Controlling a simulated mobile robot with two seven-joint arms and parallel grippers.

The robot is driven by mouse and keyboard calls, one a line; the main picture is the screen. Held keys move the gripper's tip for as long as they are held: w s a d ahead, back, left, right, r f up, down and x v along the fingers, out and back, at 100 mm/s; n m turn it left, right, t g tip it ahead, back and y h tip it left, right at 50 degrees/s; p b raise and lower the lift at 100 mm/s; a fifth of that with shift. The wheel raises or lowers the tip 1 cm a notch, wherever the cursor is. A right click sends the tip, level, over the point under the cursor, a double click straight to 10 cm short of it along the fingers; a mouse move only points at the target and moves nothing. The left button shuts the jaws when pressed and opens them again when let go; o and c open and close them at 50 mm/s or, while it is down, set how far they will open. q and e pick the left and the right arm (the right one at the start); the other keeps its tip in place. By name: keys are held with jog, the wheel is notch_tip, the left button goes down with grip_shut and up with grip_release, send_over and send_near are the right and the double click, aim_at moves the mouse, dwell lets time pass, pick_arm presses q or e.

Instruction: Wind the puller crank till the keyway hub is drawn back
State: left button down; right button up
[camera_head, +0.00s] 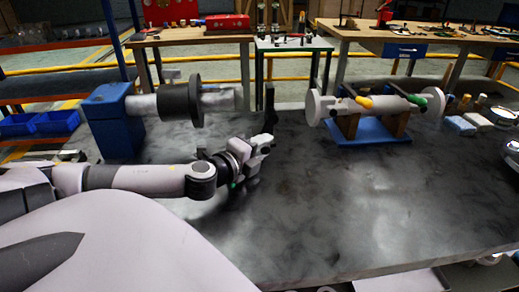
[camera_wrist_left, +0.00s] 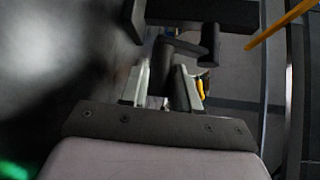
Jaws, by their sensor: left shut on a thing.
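A blue stand (camera_head: 112,120) at the left of the bench carries a horizontal shaft with a dark, thick round hub (camera_head: 181,102) on it. A dark crank bar (camera_head: 269,100) stands nearly upright just beyond the shaft's right end. My left gripper (camera_head: 266,142) is at the bar's lower end. In the left wrist view my left gripper (camera_wrist_left: 164,82) is shut on the dark crank handle (camera_wrist_left: 170,58), below a dark crossbar (camera_wrist_left: 200,12). The keyway and the puller's inner parts are too small or hidden to tell.
A blue cradle (camera_head: 368,132) at the right holds a pale shaft assembly with yellow and green handles. Small blocks and pale packets (camera_head: 460,125) lie to its right. The middle and front of the dark bench top (camera_head: 350,205) are clear.

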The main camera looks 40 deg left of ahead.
pick_arm(q)
jog(key=c, duration=0.9)
grip_release()
jog(key=shift+s+d+r+p, duration=0.2)
jog(key=shift+s+p, duration=0.15)
jog(key=shift+s, duration=0.8)
jog(key=shift+s+d+r+p, duration=0.15)
jog(key=shift+s+p, duration=0.15)
jog(key=shift+s, duration=0.9)
jog(key=shift+s+d+r+p, duration=0.1)
jog(key=shift+s+r+p, duration=0.2)
jog(key=shift+s, duration=0.85)
jog(key=shift+f, duration=0.1)
